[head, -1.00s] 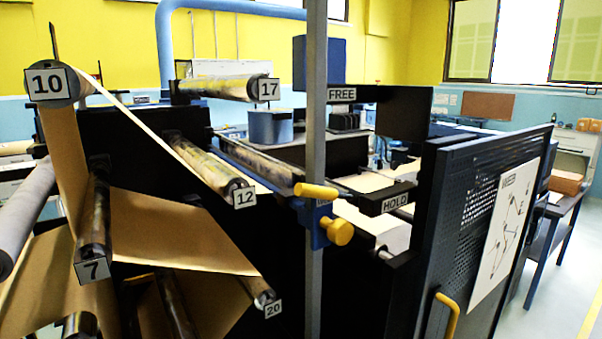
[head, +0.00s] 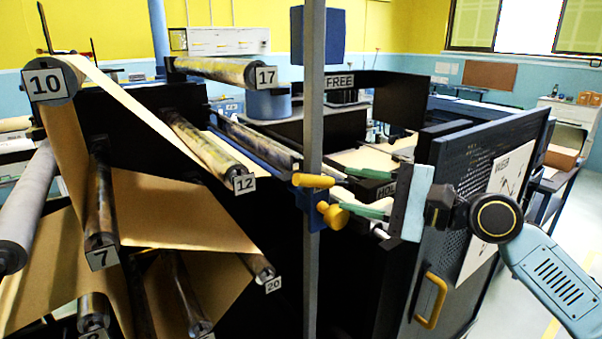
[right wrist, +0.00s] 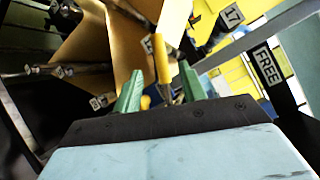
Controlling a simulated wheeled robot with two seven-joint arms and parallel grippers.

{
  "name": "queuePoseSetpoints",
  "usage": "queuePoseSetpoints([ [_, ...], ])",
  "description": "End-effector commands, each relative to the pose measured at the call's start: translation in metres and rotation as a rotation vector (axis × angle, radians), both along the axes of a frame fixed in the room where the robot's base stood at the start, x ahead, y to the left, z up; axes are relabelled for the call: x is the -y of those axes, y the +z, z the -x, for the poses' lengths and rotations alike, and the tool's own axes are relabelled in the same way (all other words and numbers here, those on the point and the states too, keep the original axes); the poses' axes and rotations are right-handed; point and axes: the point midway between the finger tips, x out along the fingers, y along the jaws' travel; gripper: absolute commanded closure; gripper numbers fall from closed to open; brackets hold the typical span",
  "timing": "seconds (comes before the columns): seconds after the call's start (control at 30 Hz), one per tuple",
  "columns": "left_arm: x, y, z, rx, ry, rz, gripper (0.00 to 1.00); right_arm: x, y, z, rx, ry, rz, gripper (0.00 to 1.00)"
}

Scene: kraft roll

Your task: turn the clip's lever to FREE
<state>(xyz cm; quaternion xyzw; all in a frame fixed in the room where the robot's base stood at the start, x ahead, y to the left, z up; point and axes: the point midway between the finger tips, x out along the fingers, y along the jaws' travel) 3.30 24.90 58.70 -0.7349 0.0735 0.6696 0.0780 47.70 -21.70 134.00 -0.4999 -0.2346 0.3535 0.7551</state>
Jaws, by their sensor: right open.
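The blue clip (head: 312,207) sits on an upright grey post (head: 313,110). Its yellow lever (head: 314,180) lies roughly level across the post, and a yellow knob (head: 335,216) sticks out below. My right gripper (head: 345,189) is open, its green fingers pointing left at the clip, just right of the lever and knob. In the right wrist view the yellow lever (right wrist: 161,58) shows beyond and between the fingertips (right wrist: 160,80); I cannot tell if they touch. The FREE sign (head: 339,82) is above; the HOLD sign (head: 386,190) is partly hidden by my gripper. My left gripper is out of view.
Numbered rollers with brown paper stand left of the post, including roller 12 (head: 212,152) and roller 17 (head: 222,70). A dark perforated panel (head: 465,190) with a yellow handle (head: 431,300) stands at the right, close to my right arm. Floor is open at far right.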

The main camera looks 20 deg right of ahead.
Motion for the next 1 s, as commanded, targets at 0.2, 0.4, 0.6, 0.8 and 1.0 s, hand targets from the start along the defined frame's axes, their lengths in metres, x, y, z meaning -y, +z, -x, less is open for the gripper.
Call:
queuePoseSetpoints([
  [0.2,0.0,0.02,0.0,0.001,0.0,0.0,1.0,-0.038,0.005,-0.032,0.001,0.002,-0.004,0.59],
  [0.4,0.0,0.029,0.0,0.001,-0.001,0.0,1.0,-0.065,0.003,-0.054,0.002,0.0,-0.001,0.59],
  [0.6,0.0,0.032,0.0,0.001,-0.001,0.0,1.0,-0.078,0.001,-0.066,0.002,-0.001,0.001,0.59],
  [0.8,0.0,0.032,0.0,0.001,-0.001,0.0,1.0,-0.081,0.0,-0.067,0.001,-0.001,0.002,0.59],
  [1.0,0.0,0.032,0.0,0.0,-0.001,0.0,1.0,-0.08,0.0,-0.067,0.001,-0.001,0.002,0.68],
])
